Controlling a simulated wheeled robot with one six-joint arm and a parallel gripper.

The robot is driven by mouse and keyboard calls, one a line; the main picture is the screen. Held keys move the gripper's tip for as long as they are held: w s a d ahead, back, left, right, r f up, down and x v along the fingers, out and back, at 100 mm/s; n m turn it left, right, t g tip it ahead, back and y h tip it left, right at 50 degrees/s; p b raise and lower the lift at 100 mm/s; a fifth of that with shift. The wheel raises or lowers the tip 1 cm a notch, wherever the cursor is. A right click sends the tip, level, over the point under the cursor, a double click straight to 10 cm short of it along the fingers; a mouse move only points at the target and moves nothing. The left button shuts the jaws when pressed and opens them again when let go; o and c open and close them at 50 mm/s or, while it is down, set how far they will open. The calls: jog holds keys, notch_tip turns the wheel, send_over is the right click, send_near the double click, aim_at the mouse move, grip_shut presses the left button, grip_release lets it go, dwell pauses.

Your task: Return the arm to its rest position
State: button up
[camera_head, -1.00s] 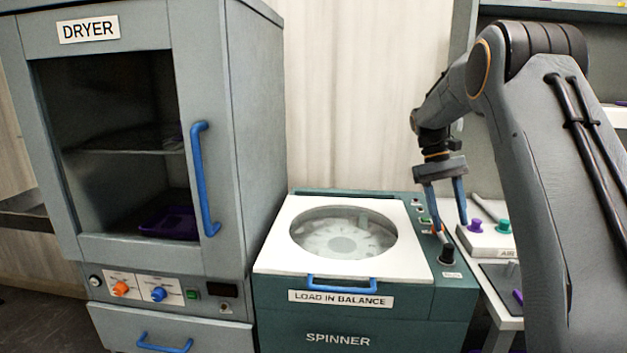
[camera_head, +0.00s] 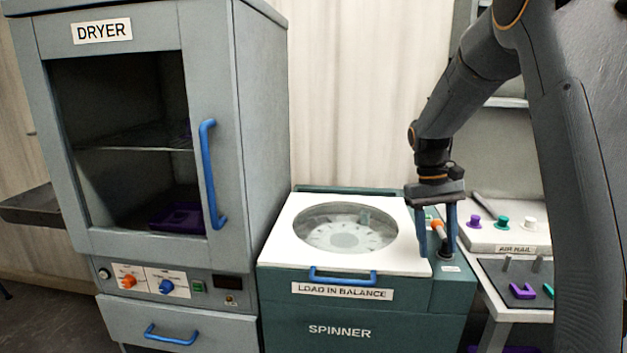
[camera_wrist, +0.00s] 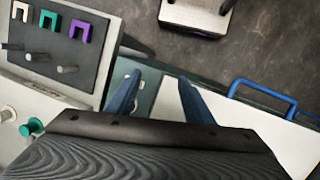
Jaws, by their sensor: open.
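My gripper (camera_head: 436,230) points down over the right side of the spinner (camera_head: 345,325), in front of its control strip. Its two blue fingers are apart with nothing between them. The wrist view also shows the gripper (camera_wrist: 160,82) with spread, empty fingers above the spinner's edge. My arm reaches in from the upper right and hides part of the bench on the right. The spinner's white lid (camera_head: 285,262) is closed, with a round clear window and a blue handle.
The dryer (camera_head: 262,140) stands at left, its door closed, with a purple tray (camera_head: 176,216) inside. At right, the air rail (camera_head: 485,240) carries coloured knobs. A dark board (camera_head: 500,270) with pegs and U-shaped pieces lies in front of it. Bare floor (camera_wrist: 275,45) shows in the wrist view.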

jog(key=s+a+f+t, duration=0.1)
jog(key=s+a+f, duration=0.1)
jog(key=s, duration=0.5)
jog(key=s+a+f+t+y, duration=0.1)
jog(key=s+a, duration=0.3)
jog(key=s, duration=0.4)
jog(key=s+a+f+t, duration=0.1)
jog(key=s+a+f, duration=0.2)
jog(key=s, duration=0.4)
jog(key=shift+s+a+f+m+y, duration=0.3)
jog(key=shift+s+a+f, duration=0.1)
jog(key=shift+f, duration=0.1)
